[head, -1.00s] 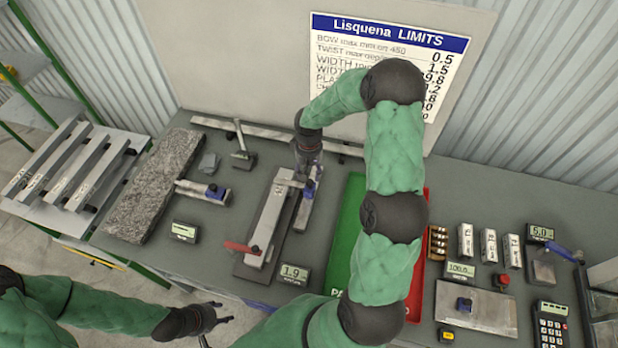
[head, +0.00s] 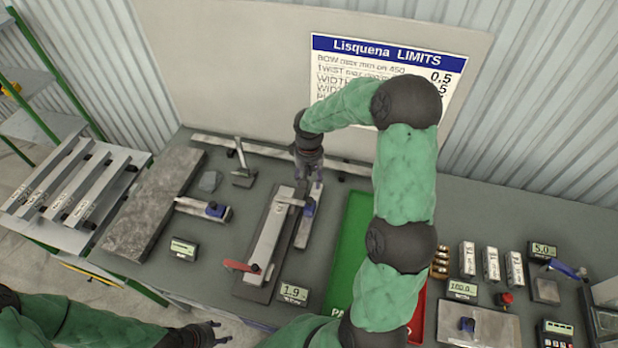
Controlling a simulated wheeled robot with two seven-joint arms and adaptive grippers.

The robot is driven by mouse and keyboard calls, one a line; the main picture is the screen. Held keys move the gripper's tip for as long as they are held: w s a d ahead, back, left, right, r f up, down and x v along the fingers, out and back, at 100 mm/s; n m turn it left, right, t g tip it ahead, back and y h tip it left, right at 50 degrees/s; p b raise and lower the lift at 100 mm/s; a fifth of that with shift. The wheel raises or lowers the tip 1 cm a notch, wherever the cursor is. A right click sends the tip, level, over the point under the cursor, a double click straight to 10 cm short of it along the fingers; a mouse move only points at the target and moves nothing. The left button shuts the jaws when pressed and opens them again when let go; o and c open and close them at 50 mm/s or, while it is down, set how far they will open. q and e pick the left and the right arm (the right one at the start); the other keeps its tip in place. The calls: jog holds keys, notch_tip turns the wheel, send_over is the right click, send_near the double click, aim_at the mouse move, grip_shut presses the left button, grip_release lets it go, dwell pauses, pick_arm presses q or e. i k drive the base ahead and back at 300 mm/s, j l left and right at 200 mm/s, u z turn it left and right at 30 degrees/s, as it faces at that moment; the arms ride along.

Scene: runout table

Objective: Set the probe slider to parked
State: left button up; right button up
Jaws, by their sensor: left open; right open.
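The probe slider appears to be the small blue block (head: 309,207) on a narrow grey rail (head: 301,238), beside the long clamped bar (head: 268,236) in the middle of the table. A thin light arm reaches from the block towards the bar. My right gripper (head: 309,186) is open, fingers pointing down, just behind and above the blue block. I cannot tell whether it touches the block. I cannot read any parked mark. My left gripper (head: 218,331) is open and empty, low in front of the table, far from the slider.
A red lever (head: 240,266) and a display reading 1.9 (head: 294,293) sit at the bar's near end. A second blue-block gauge (head: 214,210) and a stone slab (head: 152,205) lie left. A green area (head: 345,255) lies right, partly behind my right arm.

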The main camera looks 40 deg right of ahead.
aim_at(309, 206)
jog(key=k, duration=1)
